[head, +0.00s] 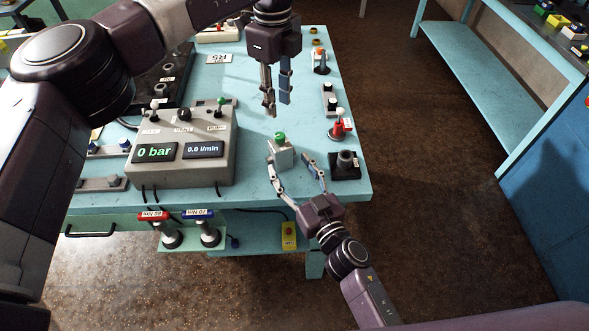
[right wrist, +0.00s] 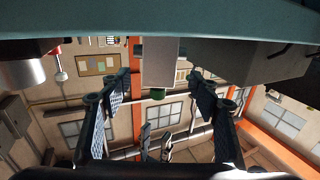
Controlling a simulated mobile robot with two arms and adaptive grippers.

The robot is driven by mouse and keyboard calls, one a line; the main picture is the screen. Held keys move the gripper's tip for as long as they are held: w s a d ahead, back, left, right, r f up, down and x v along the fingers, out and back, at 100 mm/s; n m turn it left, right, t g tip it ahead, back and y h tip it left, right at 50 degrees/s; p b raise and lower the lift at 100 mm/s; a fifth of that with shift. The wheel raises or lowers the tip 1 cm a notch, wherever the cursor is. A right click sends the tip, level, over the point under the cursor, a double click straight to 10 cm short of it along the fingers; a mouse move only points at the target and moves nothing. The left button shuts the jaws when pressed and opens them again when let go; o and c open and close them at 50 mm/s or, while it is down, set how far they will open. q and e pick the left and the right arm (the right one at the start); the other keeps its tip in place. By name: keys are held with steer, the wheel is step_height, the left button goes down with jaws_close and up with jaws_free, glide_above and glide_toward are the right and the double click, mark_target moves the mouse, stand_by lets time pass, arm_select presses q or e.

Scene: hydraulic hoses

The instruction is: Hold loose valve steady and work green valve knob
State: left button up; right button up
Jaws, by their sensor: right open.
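The loose valve is a small grey block (head: 281,157) with a green knob (head: 280,136) on top, standing upright on the turquoise table near its front. My right gripper (head: 289,172) is open, with its fingers reaching in from the front, one on each side of the valve. In the right wrist view the grey block (right wrist: 160,62) and green knob (right wrist: 157,94) appear upside down between the spread fingers, with gaps on both sides. My left gripper (head: 278,108) points down above the knob, apart from it, its fingers open and empty.
A grey control box (head: 180,170) with "0 bar" and "0.0 l/min" displays stands left of the valve. A black fitting (head: 345,164) and a red-based lever valve (head: 341,125) are to the right. Red and blue handles (head: 198,214) sit below the front edge.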

mark_target(285, 157)
steer(key=x, duration=0.6)
steer(key=shift+w+a, duration=0.1)
steer(key=shift+w, duration=0.3)
steer(key=shift+c, duration=0.3)
